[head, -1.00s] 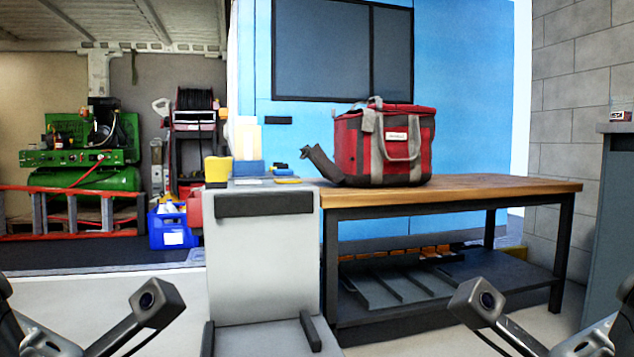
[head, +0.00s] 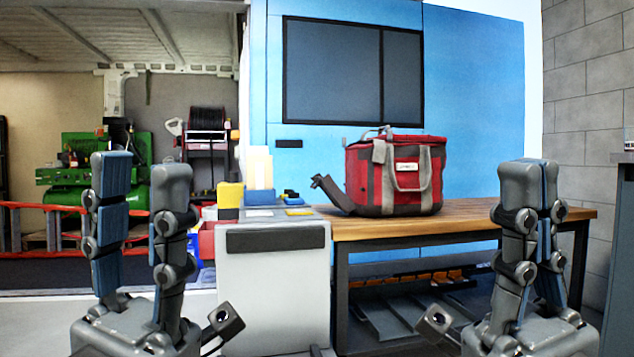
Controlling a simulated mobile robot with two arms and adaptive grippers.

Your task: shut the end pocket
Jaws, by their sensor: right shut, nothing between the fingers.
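A red and grey tool bag (head: 421,172) stands upright on the wooden workbench (head: 480,215). Its grey handles hang over the front and top. At its left end a dark grey flap (head: 331,192) sticks out to the left, so the end pocket hangs open. The pocket's inside is hidden from here. My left gripper (head: 142,170) is raised at the left, its two fingers apart with nothing between them. My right gripper (head: 529,175) is raised at the right, fingers together and empty. Both are nearer to me than the bag and apart from it.
A grey cabinet (head: 274,290) stands left of the bench, with yellow and blue boxes (head: 258,185) and small items on top. A blue wall with a dark window (head: 353,75) is behind. The bench top right of the bag is clear.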

